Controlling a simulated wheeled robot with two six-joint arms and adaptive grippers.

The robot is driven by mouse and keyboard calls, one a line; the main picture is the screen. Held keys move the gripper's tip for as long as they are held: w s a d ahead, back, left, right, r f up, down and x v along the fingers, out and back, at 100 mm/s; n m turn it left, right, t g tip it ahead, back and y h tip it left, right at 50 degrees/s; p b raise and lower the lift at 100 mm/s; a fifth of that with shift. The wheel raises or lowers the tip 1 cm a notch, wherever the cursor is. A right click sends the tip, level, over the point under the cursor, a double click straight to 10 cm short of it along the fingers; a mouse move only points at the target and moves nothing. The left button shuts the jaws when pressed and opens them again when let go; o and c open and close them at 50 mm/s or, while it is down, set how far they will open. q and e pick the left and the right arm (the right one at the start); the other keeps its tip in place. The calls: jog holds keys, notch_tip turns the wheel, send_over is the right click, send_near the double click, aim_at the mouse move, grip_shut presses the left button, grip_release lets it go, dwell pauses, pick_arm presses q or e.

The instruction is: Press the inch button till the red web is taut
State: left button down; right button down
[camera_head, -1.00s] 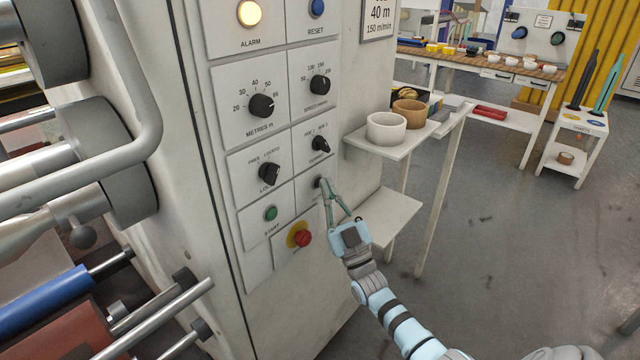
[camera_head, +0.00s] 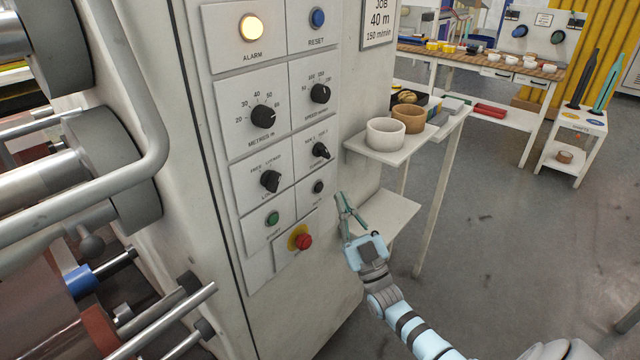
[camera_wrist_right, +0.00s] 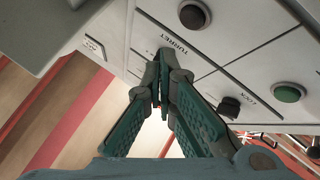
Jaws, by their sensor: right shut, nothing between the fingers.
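The inch button (camera_head: 318,186) is the small dark round button right of the green start button (camera_head: 272,218) on the cabinet panel; its label is too small to read. In the right wrist view the dark button (camera_wrist_right: 194,14) is near the top edge. My right gripper (camera_head: 341,197) is shut and empty, its tips just right of the button and apart from it. In the right wrist view its fingertips (camera_wrist_right: 160,58) meet near the TURRET label. A reddish-brown sheet, apparently the red web (camera_head: 35,290), shows at the lower left; its tension cannot be told. My left gripper is not in view.
The red emergency stop (camera_head: 303,241) sits below the buttons, and the lit alarm lamp (camera_head: 251,27) is above. A shelf with a white roll (camera_head: 385,134) and a brown roll (camera_head: 408,117) stands right of the panel. Metal rollers and bars fill the left.

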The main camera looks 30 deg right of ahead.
jog(key=shift+s+d+p, duration=0.2)
jog(key=shift+s+p, duration=0.05)
jog(key=shift+s, duration=0.35)
jog(key=shift+s+d+p, duration=0.15)
jog(key=shift+s+p, duration=0.05)
jog(key=shift+s, duration=0.35)
jog(key=shift+w, duration=0.1)
notch_tip(320, 180, down, 22)
jog(key=w+d+r+m+g+h+p, duration=0.1)
jog(key=w+d+m+g, duration=0.1)
jog(key=g, duration=0.7)
jog(key=s+a+f+g+p, duration=0.1)
jog(key=s+f+g, duration=0.3)
jog(key=s+f, duration=0.3)
jog(key=s+a+f+g+p, duration=0.1)
jog(key=s+f+g, duration=0.25)
jog(key=f, duration=0.55)
jog(key=s+a+f+g+p, duration=0.1)
jog(key=s+a+f+g, duration=0.2)
jog(key=s, duration=0.8)
jog(key=s+a+f+g+p, duration=0.2)
jog(key=s+a+f+g, duration=0.1)
jog(key=s, duration=0.8)
jog(key=s+a+f+m+g+p, duration=0.1)
jog(key=s+a+f+g, duration=0.2)
jog(key=s, duration=0.8)
jog(key=shift+a+f+y+p, duration=0.3)
jog(key=shift+a+f+p, duration=0.05)
jog(key=shift+a+f, duration=0.3)
